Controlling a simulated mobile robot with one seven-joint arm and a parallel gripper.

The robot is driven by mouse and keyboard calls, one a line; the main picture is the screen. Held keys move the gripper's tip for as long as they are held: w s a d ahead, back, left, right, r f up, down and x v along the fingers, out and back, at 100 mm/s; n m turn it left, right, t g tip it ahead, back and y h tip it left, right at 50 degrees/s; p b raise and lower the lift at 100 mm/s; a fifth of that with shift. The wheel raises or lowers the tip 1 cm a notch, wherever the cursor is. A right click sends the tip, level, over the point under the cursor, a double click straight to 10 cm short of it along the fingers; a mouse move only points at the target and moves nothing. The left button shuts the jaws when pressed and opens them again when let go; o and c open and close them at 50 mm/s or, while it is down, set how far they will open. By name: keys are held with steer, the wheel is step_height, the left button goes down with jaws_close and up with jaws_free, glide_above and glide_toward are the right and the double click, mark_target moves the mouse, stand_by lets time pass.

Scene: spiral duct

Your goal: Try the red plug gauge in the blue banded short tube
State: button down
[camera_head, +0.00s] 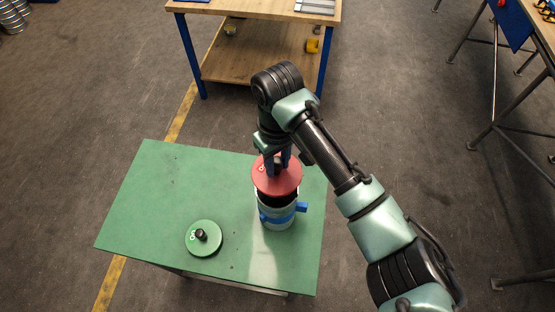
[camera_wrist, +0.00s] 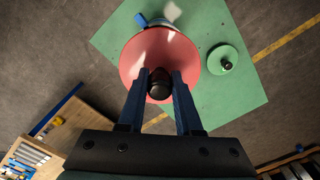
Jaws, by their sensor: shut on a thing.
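The red plug gauge (camera_head: 277,179) is a red disc with a black knob on top. It is above the blue banded short tube (camera_head: 278,212), which stands upright on the green table with a blue band and a side clamp. A dark gap shows between disc and tube; I cannot tell whether the gauge touches the tube's mouth. My gripper (camera_head: 277,164) is shut on the gauge's knob from above. In the wrist view the red disc (camera_wrist: 150,50) hides most of the tube, and the blue fingers (camera_wrist: 160,86) flank the black knob.
A green plug gauge (camera_head: 205,239) with a black knob lies on the green table (camera_head: 150,205) to the left. The table's left part is clear. A wooden workbench (camera_head: 260,60) stands behind, and another bench stands at the right.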

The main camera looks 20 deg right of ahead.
mark_target(278, 174)
steer(key=shift+f+b, duration=1.45)
steer(key=shift+f, duration=1.25)
steer(key=shift+p, duration=0.7)
steer(key=shift+f+b, duration=0.8)
steer(key=shift+f, duration=0.6)
stand_by(1.4)
steer(key=c, duration=0.5)
jaws_free()
step_height(278, 174, up, 12)
steer(key=shift+f, duration=0.1)
steer(key=shift+r, duration=0.6)
